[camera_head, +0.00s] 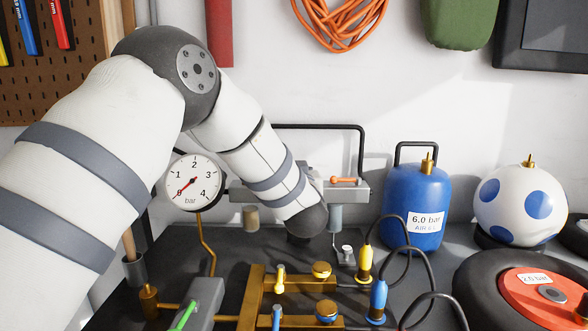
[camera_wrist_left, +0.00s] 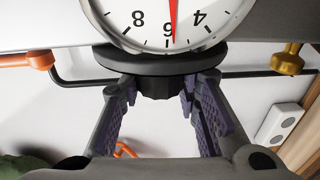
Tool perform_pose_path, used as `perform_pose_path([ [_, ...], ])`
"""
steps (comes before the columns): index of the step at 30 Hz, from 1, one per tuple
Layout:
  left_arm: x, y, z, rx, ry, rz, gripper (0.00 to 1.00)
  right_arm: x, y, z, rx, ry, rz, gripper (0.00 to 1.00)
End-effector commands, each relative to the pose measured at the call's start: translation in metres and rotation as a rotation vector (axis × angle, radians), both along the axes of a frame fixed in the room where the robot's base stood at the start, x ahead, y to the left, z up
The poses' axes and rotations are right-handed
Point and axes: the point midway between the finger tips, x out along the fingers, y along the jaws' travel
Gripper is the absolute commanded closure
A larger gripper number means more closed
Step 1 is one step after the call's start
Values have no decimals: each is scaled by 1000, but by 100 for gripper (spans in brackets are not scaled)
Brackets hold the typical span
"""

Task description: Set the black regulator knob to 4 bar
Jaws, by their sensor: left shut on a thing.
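The black regulator knob (camera_wrist_left: 155,62) shows in the left wrist view, below the regulator's dial gauge (camera_wrist_left: 165,15). The dial appears upside down and its red needle points just beside the 6, on the side toward 4. My left gripper (camera_wrist_left: 157,90) has its two fingers on either side of the knob's narrower black grip and is shut on it. In the head view my left arm reaches in from the left toward the grey unit (camera_head: 350,192) at the back; its wrist hides the knob and fingers. My right gripper is in neither view.
A small gauge (camera_head: 192,184) reads near 0. Brass pipework (camera_head: 255,295) with a grey valve block (camera_head: 205,300) fills the bench's front. A blue air tank (camera_head: 412,208), spotted ball (camera_head: 515,205) and tyre (camera_head: 490,290) stand right. Hoses (camera_head: 398,225) loop between.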

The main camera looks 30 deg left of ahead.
Motion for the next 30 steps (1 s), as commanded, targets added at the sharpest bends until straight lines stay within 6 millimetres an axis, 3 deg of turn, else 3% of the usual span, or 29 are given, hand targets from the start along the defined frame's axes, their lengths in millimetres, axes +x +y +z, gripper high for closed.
perform_pose_path([
  [18,3,-1,-10,0,8,535,98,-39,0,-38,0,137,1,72],
  [30,2,0,-6,-1,6,708,98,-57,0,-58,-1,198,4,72],
])
